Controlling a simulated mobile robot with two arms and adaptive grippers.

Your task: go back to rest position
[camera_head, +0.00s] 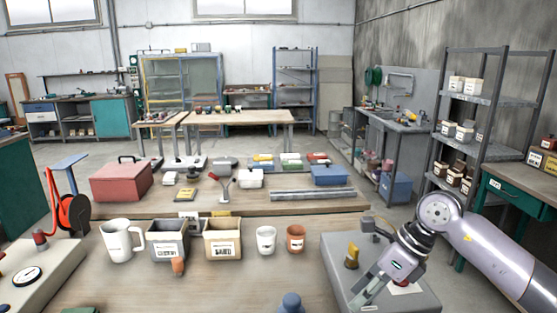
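My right gripper (366,262) reaches in from the right on its pale arm, above a grey box-like surface (335,275) at the front right. Its two fingers look spread, one toward the back and one toward the front, with nothing seen held between them. A small yellow-topped object (352,255) stands on the grey surface just left of the gripper; I cannot tell whether they touch. A white label or paper (406,288) lies partly hidden under the gripper. My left gripper is not in view.
The front bench holds a white mug (120,240), a grey bin (167,242), a tan bin (223,240), a white cup (266,240) and a terracotta cup (295,239). A blue-grey rounded object (291,303) shows at the bottom edge. Shelving (487,100) stands right.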

